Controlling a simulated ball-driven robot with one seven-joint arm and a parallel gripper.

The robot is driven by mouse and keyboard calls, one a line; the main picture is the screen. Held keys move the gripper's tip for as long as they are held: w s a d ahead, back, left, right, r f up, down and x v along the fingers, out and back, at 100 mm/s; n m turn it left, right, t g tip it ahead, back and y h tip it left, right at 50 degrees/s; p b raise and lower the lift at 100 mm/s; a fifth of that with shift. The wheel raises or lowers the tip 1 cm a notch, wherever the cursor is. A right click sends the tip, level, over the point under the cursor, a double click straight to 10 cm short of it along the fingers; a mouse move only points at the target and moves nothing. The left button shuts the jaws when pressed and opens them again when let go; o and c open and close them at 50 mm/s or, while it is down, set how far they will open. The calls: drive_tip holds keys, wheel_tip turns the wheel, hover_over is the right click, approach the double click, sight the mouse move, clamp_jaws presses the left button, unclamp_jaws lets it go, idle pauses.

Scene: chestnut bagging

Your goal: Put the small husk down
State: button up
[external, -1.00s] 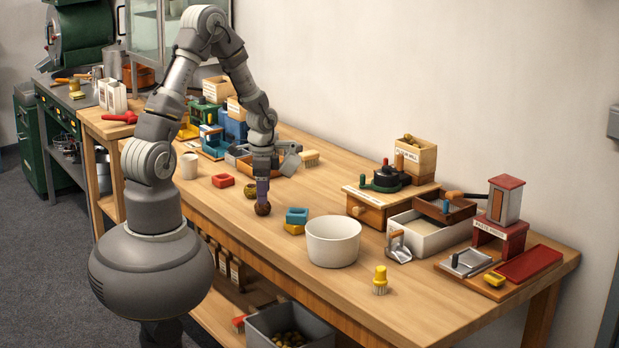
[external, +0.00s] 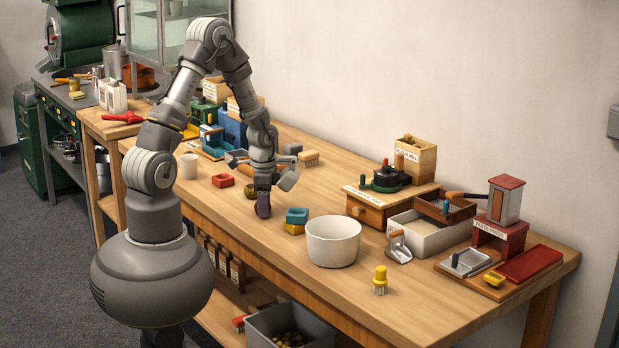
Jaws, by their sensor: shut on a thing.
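My gripper (external: 263,207) points straight down at the wooden bench top (external: 300,262), low over it or at it, left of the white bowl. It is shut on the small husk, which is mostly hidden by the fingers in this view. I cannot tell whether the husk touches the wood. A greenish-brown round husk (external: 250,191) sits just behind and left of the fingers.
A red block (external: 223,180) and a pale cup (external: 189,166) stand to the left. The bench front edge is close, with a grey bin (external: 290,325) below.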

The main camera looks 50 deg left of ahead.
drive_tip(key=shift+r, duration=0.1)
wheel_tip(320, 180, up, 8)
drive_tip(key=p, duration=0.3)
drive_tip(key=shift+p, duration=0.3)
drive_tip(key=shift+s, duration=0.35)
drive_tip(key=s+f+b, duration=0.1)
drive_tip(key=s+f+m+b, duration=0.1)
drive_tip(key=shift+s+a+f, duration=0.2)
drive_tip(key=shift+s+f, duration=0.05)
drive_tip(key=shift+f, duration=0.1)
drive_tip(key=shift+f+b, duration=0.25)
drive_tip(key=shift+b, duration=0.2)
drive_tip(key=b, duration=0.4)
hover_over(292, 200)
drive_tip(key=shift+s+f, duration=0.1)
drive_tip(key=shift+f, duration=0.55)
wheel_tip(292, 200, down, 4)
drive_tip(key=shift+r+b, duration=0.1)
drive_tip(key=shift+b, duration=0.75)
drive_tip(key=shift+r, duration=0.2)
